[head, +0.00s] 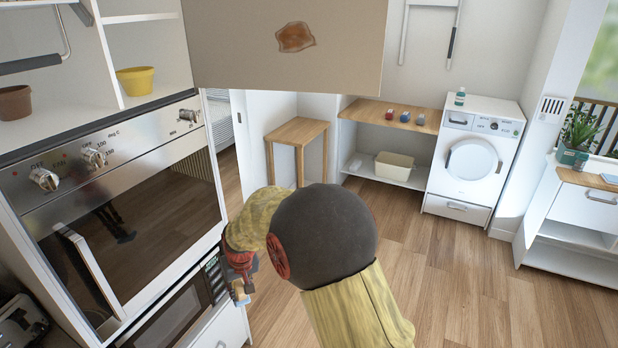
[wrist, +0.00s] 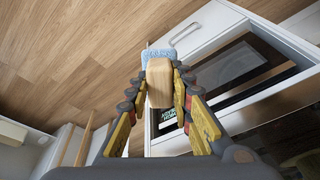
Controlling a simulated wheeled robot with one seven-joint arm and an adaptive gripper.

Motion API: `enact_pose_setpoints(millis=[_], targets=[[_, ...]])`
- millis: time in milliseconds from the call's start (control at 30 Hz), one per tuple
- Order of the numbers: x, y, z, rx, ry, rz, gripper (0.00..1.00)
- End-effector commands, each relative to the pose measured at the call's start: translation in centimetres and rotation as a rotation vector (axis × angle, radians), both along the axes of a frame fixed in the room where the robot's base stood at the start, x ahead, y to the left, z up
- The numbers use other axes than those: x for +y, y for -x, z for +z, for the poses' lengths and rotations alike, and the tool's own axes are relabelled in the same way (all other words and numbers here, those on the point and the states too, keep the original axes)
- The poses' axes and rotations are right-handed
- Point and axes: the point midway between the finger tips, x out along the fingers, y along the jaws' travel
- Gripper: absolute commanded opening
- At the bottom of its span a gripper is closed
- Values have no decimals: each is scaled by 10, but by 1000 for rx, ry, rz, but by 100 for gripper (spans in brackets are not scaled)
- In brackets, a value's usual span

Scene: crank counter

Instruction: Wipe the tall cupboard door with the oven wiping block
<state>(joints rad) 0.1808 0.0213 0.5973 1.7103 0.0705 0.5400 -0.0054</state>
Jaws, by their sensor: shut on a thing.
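The wiping block has a pale wooden body (wrist: 160,84) and a light-blue pad (wrist: 157,54) at its far end. My gripper (wrist: 158,78) is shut on the wooden body, one finger on each side. In the head view, my gripper (head: 239,268) is low beside the microwave, and a small part of the block (head: 239,291) shows below it. A beige panel, seemingly the tall cupboard door (head: 235,60), hangs at the top of the head view. A brown-orange stain (head: 295,37) is on its face. The gripper is well below the panel, apart from it.
The oven (head: 130,215) with its protruding handle (head: 90,275) and the microwave (head: 180,315) stand close at left. A small wooden table (head: 298,130), a shelf bench (head: 400,115) and a washing machine (head: 473,160) stand behind. The wooden floor at right is clear.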

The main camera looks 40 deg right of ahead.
Motion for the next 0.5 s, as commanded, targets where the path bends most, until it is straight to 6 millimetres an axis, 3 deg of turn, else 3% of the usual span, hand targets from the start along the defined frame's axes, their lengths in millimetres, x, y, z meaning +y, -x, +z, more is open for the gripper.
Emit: enact_pose_setpoints(millis=[33, 300, 500], targets=[[-15, -5, 26, -50, 3, -44, 2], [-76, -29, 135, -320, 58, -264, 2], [-105, -36, 192, -464, 115, -376, 2]])
